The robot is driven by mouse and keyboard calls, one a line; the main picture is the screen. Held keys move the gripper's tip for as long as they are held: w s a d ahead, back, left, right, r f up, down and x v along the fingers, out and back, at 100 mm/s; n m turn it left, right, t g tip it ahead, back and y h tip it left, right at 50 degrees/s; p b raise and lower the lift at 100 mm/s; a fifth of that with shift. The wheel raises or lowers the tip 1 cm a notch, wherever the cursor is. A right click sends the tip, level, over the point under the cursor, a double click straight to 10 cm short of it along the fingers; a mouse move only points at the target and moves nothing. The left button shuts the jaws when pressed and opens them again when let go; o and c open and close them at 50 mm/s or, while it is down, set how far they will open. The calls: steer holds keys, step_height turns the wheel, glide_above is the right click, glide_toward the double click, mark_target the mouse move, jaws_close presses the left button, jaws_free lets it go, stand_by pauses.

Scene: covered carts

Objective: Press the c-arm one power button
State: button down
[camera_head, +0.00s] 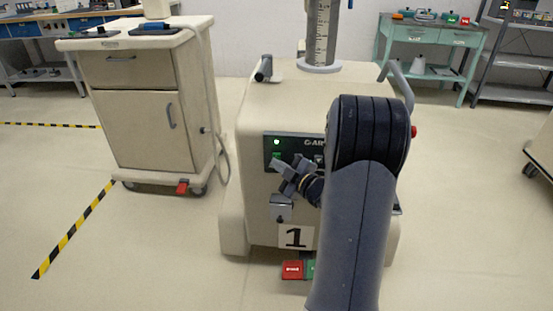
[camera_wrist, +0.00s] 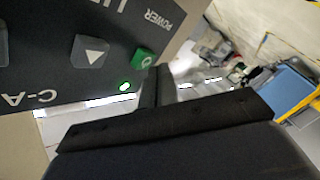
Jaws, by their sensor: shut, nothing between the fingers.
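The c-arm one cart (camera_head: 290,100) is a cream cabinet with a "1" label (camera_head: 296,237) low on its front. Its dark control panel (camera_head: 268,150) is partly hidden by my arm. In the wrist view, the green power button (camera_wrist: 144,58) has a white symbol and "POWER" printed beside it. A lit green lamp (camera_wrist: 124,87) and a grey triangle button (camera_wrist: 91,51) are near it. My gripper (camera_head: 280,168) is shut and empty, in front of the panel's left end. In the wrist view the fingertips (camera_wrist: 158,72) appear close beside the green button; contact cannot be told.
A cream drawer cart (camera_head: 138,125) stands to the left with a hanging cable. Red and green pedals (camera_head: 293,270) lie at the c-arm's foot. A red knob (camera_head: 413,132) shows right of my arm. A green bench (camera_head: 435,37) is at the back. Floor at left is open.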

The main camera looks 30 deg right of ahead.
steer(key=shift+w+d, duration=0.15)
steer(key=shift+w, duration=0.1)
steer(key=shift+w+d, duration=0.1)
steer(key=shift+w, duration=0.1)
stand_by(0.5)
steer(key=shift+s+a+b, duration=0.35)
steer(key=shift+s, duration=0.25)
steer(key=s+a+b, duration=0.1)
steer(key=s+a, duration=0.2)
steer(key=s, duration=0.2)
steer(key=shift+a, duration=0.2)
stand_by(0.4)
